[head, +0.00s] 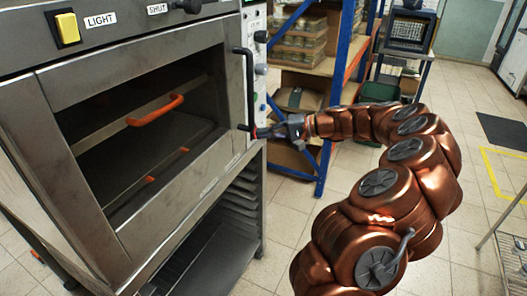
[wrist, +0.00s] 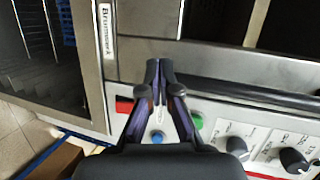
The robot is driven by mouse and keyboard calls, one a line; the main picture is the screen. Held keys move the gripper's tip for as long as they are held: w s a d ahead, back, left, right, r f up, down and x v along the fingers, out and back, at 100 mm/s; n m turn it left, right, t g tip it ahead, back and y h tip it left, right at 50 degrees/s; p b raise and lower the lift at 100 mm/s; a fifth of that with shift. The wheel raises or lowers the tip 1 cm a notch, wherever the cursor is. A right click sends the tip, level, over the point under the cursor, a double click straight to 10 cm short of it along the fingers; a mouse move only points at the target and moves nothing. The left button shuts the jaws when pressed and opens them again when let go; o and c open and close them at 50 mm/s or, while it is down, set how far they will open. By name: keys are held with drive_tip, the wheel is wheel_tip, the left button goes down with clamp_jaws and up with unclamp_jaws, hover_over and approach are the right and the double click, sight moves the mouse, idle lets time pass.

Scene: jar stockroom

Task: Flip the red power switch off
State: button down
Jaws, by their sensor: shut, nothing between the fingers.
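A red piece (wrist: 124,105), likely the power switch, shows on the pale control panel in the wrist view, just left of my gripper's left finger. Part of it may be hidden by that finger, and its on or off position cannot be told. My gripper (wrist: 160,66) is shut and empty, its tips in front of the oven front near one end of the dark door handle. In the head view my gripper (head: 257,132) is at the right edge of the oven, beside the handle's lower end. I cannot tell whether it touches anything.
The black door handle (wrist: 260,96) runs beside the panel. A blue button (wrist: 157,137), a green button (wrist: 196,121) and dark knobs (wrist: 293,160) share the panel. The oven (head: 130,75) has a yellow light switch (head: 67,28).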

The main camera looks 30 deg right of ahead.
drive_tip(key=s+d+f+m+t+h+b, duration=0.1)
drive_tip(key=d+f, duration=0.2)
drive_tip(key=d, duration=0.3)
drive_tip(key=d+f+m+t+h+b, duration=0.1)
drive_tip(key=d+f+m+t, duration=0.1)
drive_tip(key=d+f, duration=0.2)
drive_tip(key=d, duration=0.3)
drive_tip(key=shift+s+f+m+h, duration=0.3)
drive_tip(key=shift+s+h, duration=0.05)
drive_tip(key=shift+h, duration=0.05)
drive_tip(key=p+x, duration=0.2)
drive_tip(key=x, duration=1.2)
drive_tip(key=shift+w+r, duration=0.1)
drive_tip(key=shift+r, duration=0.05)
